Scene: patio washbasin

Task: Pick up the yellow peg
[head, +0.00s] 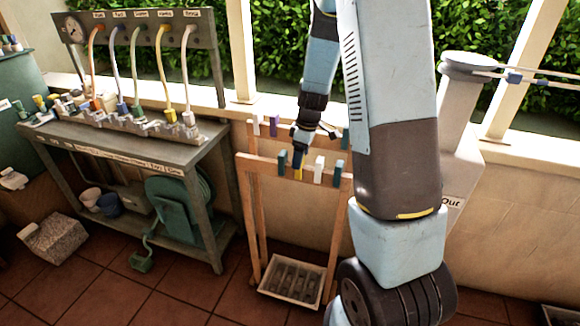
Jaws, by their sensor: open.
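My gripper is open. I cannot tell whether its fingers touch the peg or are around it.
The wooden rack (249,200) also holds a teal peg (338,172) in front and a purple peg (273,125) behind. A grey tray (293,279) sits below it. A workbench (125,148) with coloured hoses stands left. Tiled floor is clear in front.

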